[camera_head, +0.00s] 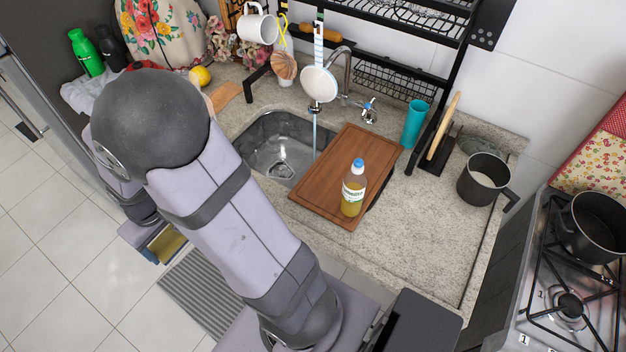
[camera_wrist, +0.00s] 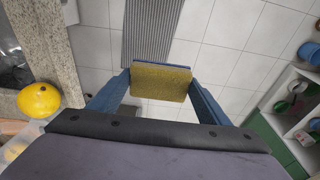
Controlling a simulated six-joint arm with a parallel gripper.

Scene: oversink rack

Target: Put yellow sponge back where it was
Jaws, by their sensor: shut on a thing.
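The yellow sponge (camera_wrist: 162,82) is held between the two blue fingers of my gripper (camera_wrist: 160,84), with one broad face toward the wrist camera. A blue-grey layer shows along its far edge. In the head view the sponge (camera_head: 166,246) shows below and left of my arm, in my gripper (camera_head: 160,246), which is partly hidden by the arm. The sponge is over the tiled floor, in front of the counter and apart from it.
The sink (camera_head: 279,146) has a wooden cutting board (camera_head: 330,160) over its right part, with a soap bottle (camera_head: 352,190) on it. A black rack (camera_head: 400,30) stands behind. A blue cup (camera_head: 414,124), a pot (camera_head: 484,180) and a stove (camera_head: 570,290) are at the right.

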